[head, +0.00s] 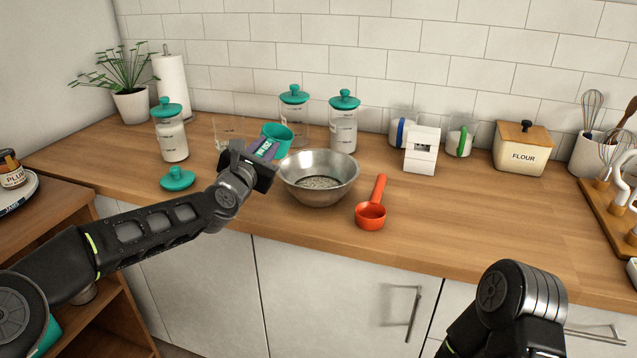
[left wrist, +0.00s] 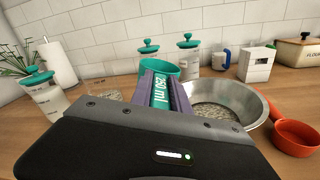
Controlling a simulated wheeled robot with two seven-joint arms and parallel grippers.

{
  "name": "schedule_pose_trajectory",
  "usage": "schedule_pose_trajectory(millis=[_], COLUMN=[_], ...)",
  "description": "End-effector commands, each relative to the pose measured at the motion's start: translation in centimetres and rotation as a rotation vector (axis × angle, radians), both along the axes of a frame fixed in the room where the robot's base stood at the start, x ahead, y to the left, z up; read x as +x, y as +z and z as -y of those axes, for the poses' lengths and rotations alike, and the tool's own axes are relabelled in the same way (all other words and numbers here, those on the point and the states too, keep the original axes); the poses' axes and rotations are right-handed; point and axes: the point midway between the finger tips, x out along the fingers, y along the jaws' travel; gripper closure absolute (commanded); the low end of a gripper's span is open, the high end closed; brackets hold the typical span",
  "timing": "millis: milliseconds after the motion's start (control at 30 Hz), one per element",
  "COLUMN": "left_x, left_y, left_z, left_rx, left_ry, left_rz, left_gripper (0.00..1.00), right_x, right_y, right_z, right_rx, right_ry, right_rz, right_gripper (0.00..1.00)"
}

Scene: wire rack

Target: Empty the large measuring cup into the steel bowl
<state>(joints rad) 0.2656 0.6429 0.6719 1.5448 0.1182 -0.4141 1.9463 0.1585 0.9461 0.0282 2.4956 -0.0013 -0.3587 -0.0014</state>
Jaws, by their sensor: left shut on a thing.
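The large measuring cup (head: 277,137) is teal, and its handle reads 250 ml in the left wrist view (left wrist: 161,91). My left gripper (head: 262,152) is shut on that handle and holds the cup beside the left rim of the steel bowl, above the counter. The cup's inside is mostly hidden, so I cannot tell what it holds. The steel bowl (head: 338,185) stands upright on the counter with a grainy layer in its bottom; it also shows in the left wrist view (left wrist: 247,98). My right arm shows at the lower right, but its gripper is out of view.
A red measuring cup (head: 370,215) lies right of the bowl. Lidded jars (head: 343,125) and a white timer (head: 421,150) stand behind. The counter front right of the red cup is clear.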

Motion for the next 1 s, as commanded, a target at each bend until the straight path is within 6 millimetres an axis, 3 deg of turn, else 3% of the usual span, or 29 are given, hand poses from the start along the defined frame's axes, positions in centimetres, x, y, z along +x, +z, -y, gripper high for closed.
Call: schedule_pose_trajectory(millis=[167, 500, 1000], left_x=[0.0, 0.0, 0.0], left_y=[0.9, 4.9, 5.0], left_z=[0.0, 0.0, 0.0], left_rx=[-0.061, -0.343, -0.354], left_ry=[-0.001, 0.0, 0.0], left_rz=[-0.017, -0.109, -0.113], left_gripper=[1.0, 1.0, 1.0], right_x=[0.0, 0.0, 0.0], right_y=[-0.3, -0.1, -0.1], right_z=[0.0, 0.0, 0.0], right_rx=[0.0, 0.0, 0.0], right_ry=[0.0, 0.0, 0.0], right_rz=[0.0, 0.0, 0.001], right_gripper=[0.0, 0.0, 0.0])
